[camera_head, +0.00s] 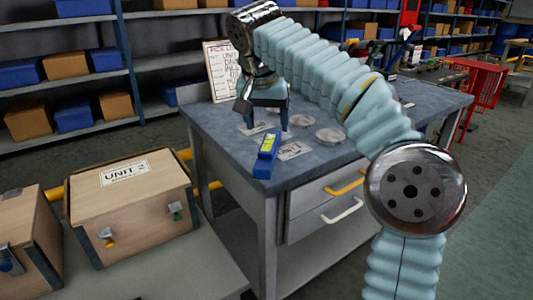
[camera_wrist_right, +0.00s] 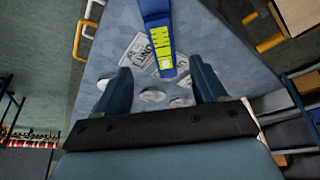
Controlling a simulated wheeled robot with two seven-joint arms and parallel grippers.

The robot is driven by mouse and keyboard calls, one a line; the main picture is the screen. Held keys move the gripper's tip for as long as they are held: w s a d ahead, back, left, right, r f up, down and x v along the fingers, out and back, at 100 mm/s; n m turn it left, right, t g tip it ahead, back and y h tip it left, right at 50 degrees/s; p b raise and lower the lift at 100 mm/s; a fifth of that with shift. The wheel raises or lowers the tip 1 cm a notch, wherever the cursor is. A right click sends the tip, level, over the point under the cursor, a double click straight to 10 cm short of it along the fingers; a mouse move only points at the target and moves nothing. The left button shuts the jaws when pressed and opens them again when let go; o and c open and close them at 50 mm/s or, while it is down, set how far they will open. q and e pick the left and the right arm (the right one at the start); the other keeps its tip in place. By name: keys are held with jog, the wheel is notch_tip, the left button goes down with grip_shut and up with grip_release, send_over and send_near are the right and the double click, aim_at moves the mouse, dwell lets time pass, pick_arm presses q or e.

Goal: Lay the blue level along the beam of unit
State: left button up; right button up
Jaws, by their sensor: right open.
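The blue level (camera_head: 267,155) lies on the grey-blue workbench top near its front left corner, with a yellow-green strip on it. In the right wrist view the level (camera_wrist_right: 155,30) points in from the top, its near end lying between the fingertips in the picture. My right gripper (camera_head: 267,118) is open, fingers down, above the bench just behind the level; its fingers (camera_wrist_right: 162,82) are clear of the level on both sides. No beam can be made out for certain. My left gripper is out of view.
Printed labels and round pale discs (camera_head: 329,135) lie on the bench (camera_head: 220,130) near the level. A notice board (camera_head: 221,70) stands at the back. A wooden crate marked UNIT 2 (camera_head: 130,200) sits on a lower surface at left. Shelves line the back.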

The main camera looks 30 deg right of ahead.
aim_at(269, 142)
jog(key=x, duration=0.4)
jog(key=b+x, duration=0.1)
jog(key=x, duration=0.4)
jog(key=shift+w+r, duration=0.1)
jog(key=shift+w, duration=0.1)
jog(key=shift+c, duration=0.3)
jog(key=shift+r, duration=0.1)
grip_shut()
